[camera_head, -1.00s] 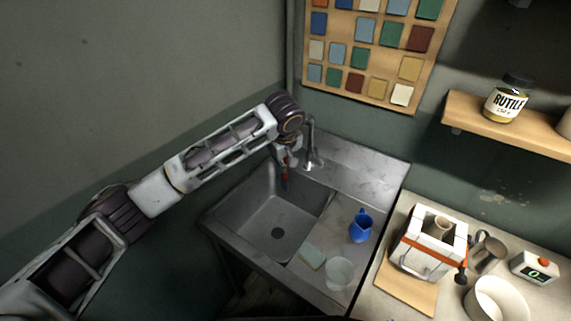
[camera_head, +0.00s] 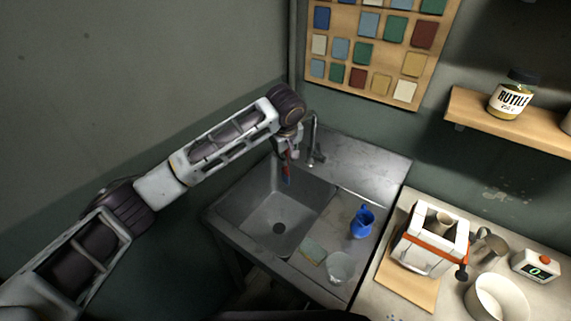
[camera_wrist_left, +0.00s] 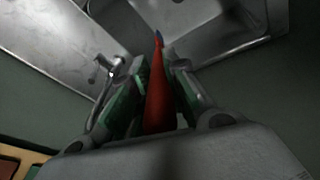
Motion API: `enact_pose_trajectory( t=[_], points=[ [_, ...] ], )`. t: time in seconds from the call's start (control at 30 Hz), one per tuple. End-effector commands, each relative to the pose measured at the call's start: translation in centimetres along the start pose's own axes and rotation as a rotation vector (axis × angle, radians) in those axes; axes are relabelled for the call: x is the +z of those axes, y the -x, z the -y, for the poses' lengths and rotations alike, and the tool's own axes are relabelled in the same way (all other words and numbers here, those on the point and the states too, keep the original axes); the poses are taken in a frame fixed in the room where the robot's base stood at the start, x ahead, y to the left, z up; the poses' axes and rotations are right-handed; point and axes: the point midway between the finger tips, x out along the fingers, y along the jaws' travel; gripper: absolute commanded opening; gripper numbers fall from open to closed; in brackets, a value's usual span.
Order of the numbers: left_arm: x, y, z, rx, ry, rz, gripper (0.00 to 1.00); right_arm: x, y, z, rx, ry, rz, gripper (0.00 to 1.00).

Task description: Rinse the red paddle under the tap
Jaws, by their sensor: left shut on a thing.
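My left gripper (camera_head: 287,153) is over the back of the sink (camera_head: 272,222), close beside the tap (camera_head: 313,150). It is shut on the red paddle (camera_wrist_left: 157,92), which lies between the green finger pads in the left wrist view. The paddle (camera_head: 286,172) hangs down into the basin in the head view, with a dark bluish lower end. In the left wrist view the tap (camera_wrist_left: 107,70) stands to the left of the fingers. I cannot tell whether water is running. My right gripper is not in view.
A blue jug (camera_head: 362,222), a clear cup (camera_head: 340,267) and a pale sponge (camera_head: 313,250) stand on the drainboard right of the basin. A white kiln (camera_head: 428,250) and a white bowl (camera_head: 497,299) stand on the counter. The basin floor looks clear.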

Motion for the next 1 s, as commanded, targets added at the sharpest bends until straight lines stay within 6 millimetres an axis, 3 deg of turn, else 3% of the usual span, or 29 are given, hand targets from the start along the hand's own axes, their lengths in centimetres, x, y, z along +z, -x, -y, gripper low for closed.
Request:
enact_pose_trajectory(
  t=[1.0],
  points=[
    [0.5, -0.1, -1.1, 0.000, 0.000, 0.000, 0.00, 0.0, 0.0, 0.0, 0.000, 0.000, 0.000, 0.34]
  ],
)
